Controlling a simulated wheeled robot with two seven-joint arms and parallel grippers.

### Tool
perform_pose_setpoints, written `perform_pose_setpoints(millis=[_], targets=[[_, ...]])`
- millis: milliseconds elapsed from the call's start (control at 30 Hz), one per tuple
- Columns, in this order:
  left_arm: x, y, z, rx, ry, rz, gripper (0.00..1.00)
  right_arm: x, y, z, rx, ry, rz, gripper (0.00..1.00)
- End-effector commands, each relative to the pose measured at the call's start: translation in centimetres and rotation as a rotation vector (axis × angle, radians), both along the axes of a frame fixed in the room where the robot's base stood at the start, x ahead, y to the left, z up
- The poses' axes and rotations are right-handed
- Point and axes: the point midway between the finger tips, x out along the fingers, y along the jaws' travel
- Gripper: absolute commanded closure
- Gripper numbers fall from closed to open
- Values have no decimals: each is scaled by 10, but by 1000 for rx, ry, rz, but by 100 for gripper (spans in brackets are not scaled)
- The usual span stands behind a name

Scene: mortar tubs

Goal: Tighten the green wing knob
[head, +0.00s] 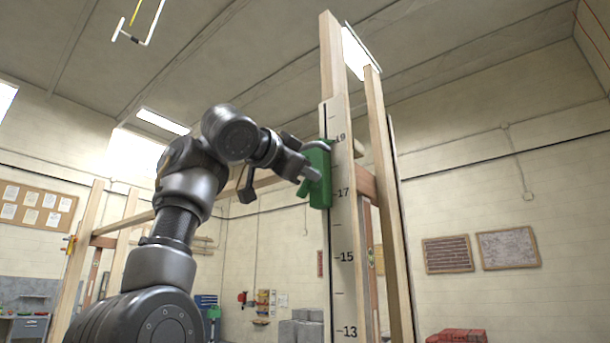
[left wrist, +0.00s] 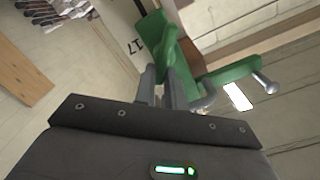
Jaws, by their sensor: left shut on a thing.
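A green sliding block (head: 320,172) sits on an upright numbered staff (head: 343,235), between the marks 17 and 19. My left gripper (head: 308,176) reaches it from the left at the end of the raised arm. In the left wrist view, the green wing knob (left wrist: 171,52) stands out from the block (left wrist: 152,27), and the fingers of my left gripper (left wrist: 165,82) are shut on it from either side. The knob's lower part is hidden between the fingers. My right gripper is not in view.
Wooden posts (head: 390,200) stand just right of the staff, joined by a brown crosspiece (head: 366,182). In the left wrist view, a green arm with a metal pin (left wrist: 228,73) sticks out right of the fingers.

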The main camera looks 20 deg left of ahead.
Motion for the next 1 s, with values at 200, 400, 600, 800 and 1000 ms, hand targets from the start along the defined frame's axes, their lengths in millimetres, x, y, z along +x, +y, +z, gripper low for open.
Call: perform_pose_setpoints(millis=[200,400,600,800,1000], targets=[[-2,0,-1,188,-78,2,100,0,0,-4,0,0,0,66],[-3,-2,-3,364,-149,3,100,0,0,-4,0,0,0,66],[-3,-3,-5,528,-213,3,100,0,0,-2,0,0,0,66],[-3,-2,-7,657,-266,4,100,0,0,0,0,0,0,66],[-3,-3,-9,745,-301,4,100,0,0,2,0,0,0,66]])
